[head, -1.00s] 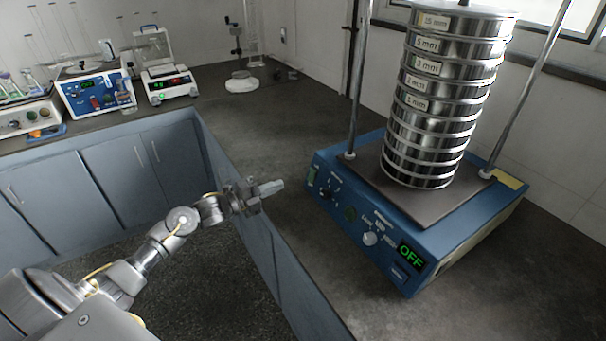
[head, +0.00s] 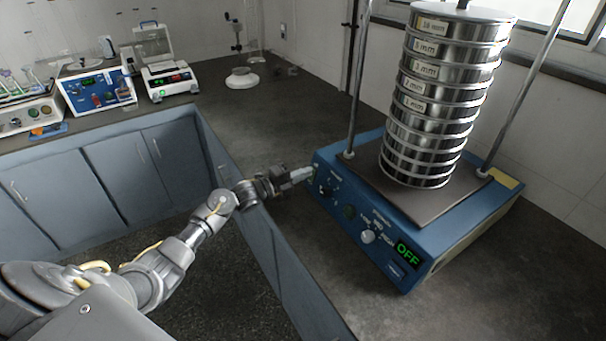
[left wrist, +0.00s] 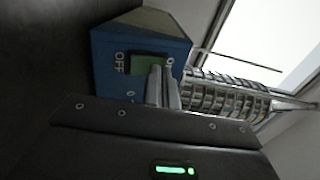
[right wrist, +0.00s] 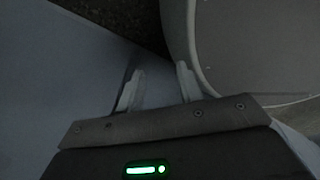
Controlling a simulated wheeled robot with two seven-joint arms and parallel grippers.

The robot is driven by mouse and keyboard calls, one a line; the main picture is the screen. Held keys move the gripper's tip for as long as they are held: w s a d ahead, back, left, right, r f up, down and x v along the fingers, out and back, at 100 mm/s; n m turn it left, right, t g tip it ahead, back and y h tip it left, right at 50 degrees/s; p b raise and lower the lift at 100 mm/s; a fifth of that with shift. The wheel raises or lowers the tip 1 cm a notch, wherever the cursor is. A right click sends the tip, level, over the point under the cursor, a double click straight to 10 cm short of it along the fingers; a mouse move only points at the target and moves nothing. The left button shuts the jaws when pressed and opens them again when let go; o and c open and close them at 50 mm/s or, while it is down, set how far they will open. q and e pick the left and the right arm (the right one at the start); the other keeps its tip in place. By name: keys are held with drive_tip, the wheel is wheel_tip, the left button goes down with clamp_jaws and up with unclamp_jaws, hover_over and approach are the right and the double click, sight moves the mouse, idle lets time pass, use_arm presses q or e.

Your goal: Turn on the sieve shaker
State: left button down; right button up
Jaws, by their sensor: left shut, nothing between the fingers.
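The blue sieve shaker (head: 447,250) stands on the dark counter, with a tall stack of steel sieves (head: 436,100) upright on its plate. Its display (head: 407,254) reads OFF in green. My left gripper (head: 309,171) is shut and empty at the left end of the shaker's front panel, hiding the switch there in the head view. In the left wrist view the green power switch (left wrist: 147,64) lies between OFF and ON labels. The shut fingertips (left wrist: 164,72) overlap its ON-side edge; I cannot tell whether they touch. My right gripper (right wrist: 159,70) is open and empty.
Dark knobs and a pale knob (head: 368,237) sit along the shaker's front panel. Metal rods (head: 354,90) flank the sieves. Other instruments (head: 97,90) stand on the far left counter. The counter (head: 245,125) behind my left gripper is clear.

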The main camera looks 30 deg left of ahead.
use_arm(q)
drive_tip(key=shift+w+f+b, duration=0.1)
drive_tip(key=shift+w+b, duration=0.05)
drive_tip(key=shift+b, duration=0.2)
drive_tip(key=shift+d+r, duration=0.1)
drive_tip(key=shift+r, duration=0.1)
drive_tip(key=shift+s+a+r+p, duration=0.15)
drive_tip(key=shift+s+a+p, duration=0.1)
drive_tip(key=shift+s+p, duration=0.1)
drive_tip(key=s+a+r, duration=0.1)
drive_tip(key=s+a, duration=0.2)
drive_tip(key=s, duration=0.2)
drive_tip(key=s+a+r+b, duration=0.1)
drive_tip(key=s+a+r, duration=0.1)
drive_tip(key=s, duration=0.4)
drive_tip(key=shift+a+r, duration=0.15)
drive_tip(key=shift+a, duration=0.55)
